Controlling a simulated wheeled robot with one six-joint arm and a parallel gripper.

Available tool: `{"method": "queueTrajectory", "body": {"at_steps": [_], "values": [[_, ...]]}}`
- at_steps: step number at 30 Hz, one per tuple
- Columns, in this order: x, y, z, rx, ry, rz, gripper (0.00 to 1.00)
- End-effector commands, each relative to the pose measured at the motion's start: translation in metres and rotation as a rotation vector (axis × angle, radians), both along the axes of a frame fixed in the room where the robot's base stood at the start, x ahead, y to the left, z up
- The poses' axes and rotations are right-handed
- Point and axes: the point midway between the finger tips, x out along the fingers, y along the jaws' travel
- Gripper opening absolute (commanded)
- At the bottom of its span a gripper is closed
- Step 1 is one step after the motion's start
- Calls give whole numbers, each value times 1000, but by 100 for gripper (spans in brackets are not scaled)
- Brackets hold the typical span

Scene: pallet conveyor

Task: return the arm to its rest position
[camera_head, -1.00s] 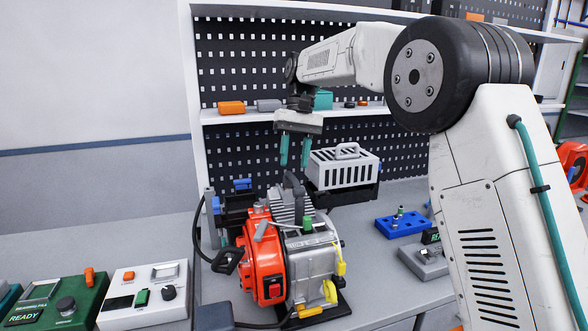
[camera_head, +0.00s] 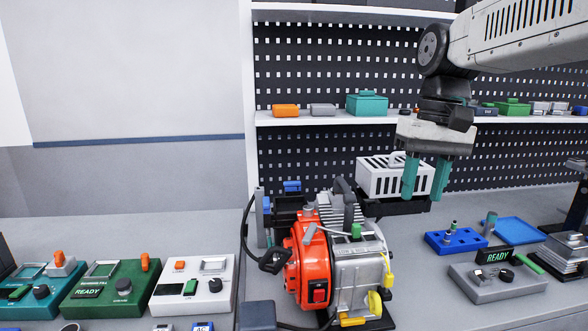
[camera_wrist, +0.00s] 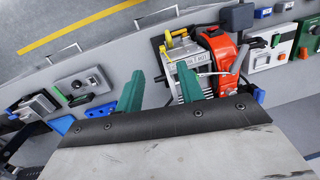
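My gripper (camera_head: 425,178) hangs from the arm at the right of the head view, fingers pointing down. Its two teal fingers are apart with nothing between them. It is in front of the white slatted basket (camera_head: 372,180) and hides part of it. In the wrist view my gripper (camera_wrist: 160,95) also shows its fingers spread and empty. The arm reaches in from the upper right of the head view. Its base end is out of view.
An orange and grey engine (camera_head: 355,270) stands on the bench, left of and below the gripper. A shelf (camera_head: 340,117) holds a teal box (camera_head: 367,104). A blue block (camera_head: 455,240) and a grey READY device (camera_head: 497,282) lie at right. Control boxes (camera_head: 195,290) line the left.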

Motion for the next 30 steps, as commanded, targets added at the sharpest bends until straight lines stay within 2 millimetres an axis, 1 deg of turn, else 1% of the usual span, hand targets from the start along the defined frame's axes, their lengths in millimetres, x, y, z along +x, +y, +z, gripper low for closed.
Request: {"method": "queueTrajectory", "body": {"at_steps": [1,2,3,5,6,9,12,13,16,19,22,30], "values": [[-26,-7,-4,-8,-22,-8,38],[-38,-11,-8,-13,-35,-13,38],[-56,-15,-15,-20,-47,-19,38],[-81,-22,-26,-32,-71,-26,38],[-97,-26,-35,-39,-86,-31,38],[-136,-34,-58,-56,-121,-42,38],[-165,-41,-82,-72,-151,-51,38],[-173,-42,-88,-74,-158,-52,38],[-190,-46,-105,-86,-175,-56,38],[-199,-49,-114,-90,-184,-58,38],[-201,-50,-118,-92,-187,-59,38],[-201,-50,-117,-91,-186,-58,38]]}}
